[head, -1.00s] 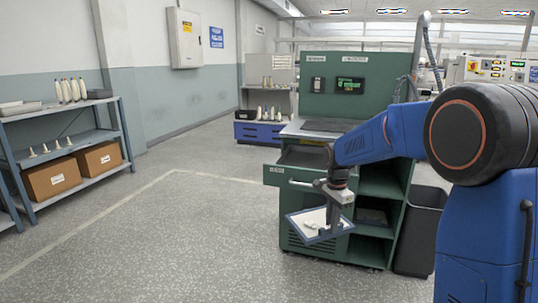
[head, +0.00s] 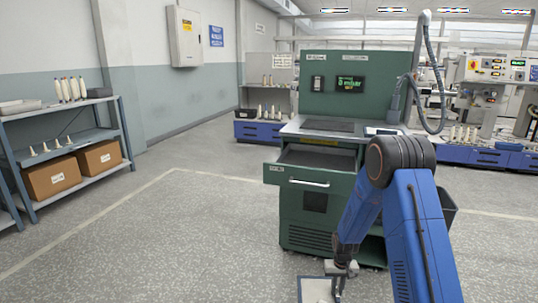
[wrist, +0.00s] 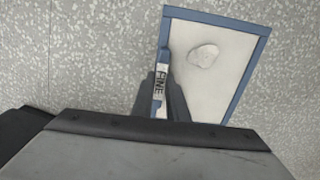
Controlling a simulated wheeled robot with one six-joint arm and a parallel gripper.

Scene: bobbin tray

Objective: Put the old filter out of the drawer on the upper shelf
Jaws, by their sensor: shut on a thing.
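The old filter (head: 314,288) is a flat white panel in a blue frame, cut off by the bottom edge of the head view. In the wrist view the filter (wrist: 222,78) shows a pale lump on its face and a tab marked FINE. My gripper (head: 338,287) is shut on the blue edge by that tab; its dark fingers (wrist: 163,97) show in the wrist view. The filter hangs over the floor in front of the green cabinet (head: 305,230). The cabinet's drawer (head: 297,179) is pulled open. My arm hides most of the cabinet's open side shelves.
A grey rack (head: 95,133) with cones and cardboard boxes stands at the left wall. A dark bin (head: 447,213) is partly hidden behind my arm. A hose (head: 437,75) hangs above the cabinet top. The floor left of the cabinet is clear.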

